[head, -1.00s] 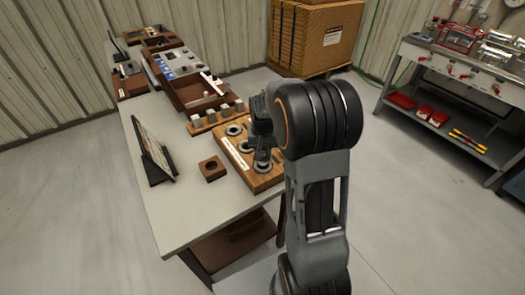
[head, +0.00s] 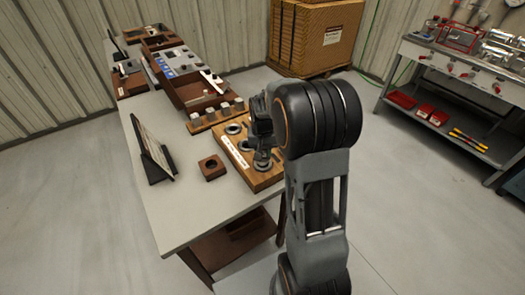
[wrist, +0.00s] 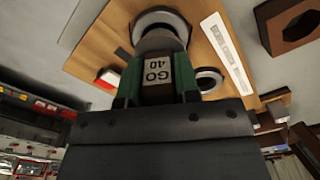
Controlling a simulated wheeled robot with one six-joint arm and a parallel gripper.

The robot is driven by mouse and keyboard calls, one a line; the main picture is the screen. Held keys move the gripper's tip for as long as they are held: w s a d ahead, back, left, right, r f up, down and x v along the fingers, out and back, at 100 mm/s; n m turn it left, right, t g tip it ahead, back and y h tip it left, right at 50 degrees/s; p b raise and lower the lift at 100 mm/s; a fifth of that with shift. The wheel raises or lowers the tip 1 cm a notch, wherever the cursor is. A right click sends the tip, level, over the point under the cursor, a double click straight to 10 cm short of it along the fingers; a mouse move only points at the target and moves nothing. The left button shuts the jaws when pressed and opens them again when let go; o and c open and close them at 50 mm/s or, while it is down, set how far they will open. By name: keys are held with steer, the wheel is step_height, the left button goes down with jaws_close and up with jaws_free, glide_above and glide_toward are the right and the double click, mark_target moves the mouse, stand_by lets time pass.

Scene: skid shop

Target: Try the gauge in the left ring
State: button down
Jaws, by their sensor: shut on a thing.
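My gripper (wrist: 158,80) is shut on a plug gauge (wrist: 156,70) marked "GO 40", with green pads on either side of its block. The gauge's steel end points at a steel ring (wrist: 162,17) on the wooden board (wrist: 100,42). It overlaps that ring in the wrist view; I cannot tell how far inside it is. A second ring (wrist: 208,82) lies on the board, empty. In the head view my gripper (head: 262,152) is over the board's near end, and rings (head: 233,129) show farther back on the board (head: 262,182).
A small dark wooden block with a hole (head: 212,167) and a tilted tablet (head: 153,150) stand left of the board. A rack of several grey pieces (head: 212,116) and an open brown tray (head: 190,92) lie behind. The near table top (head: 200,215) is clear.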

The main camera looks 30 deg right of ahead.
steer(key=shift+f+b, duration=1)
steer(key=shift+f, duration=0.45)
stand_by(0.6)
steer(key=shift+r, duration=0.2)
stand_by(0.5)
steer(key=shift+r+p, duration=3.45)
steer(key=shift+r, duration=0.9)
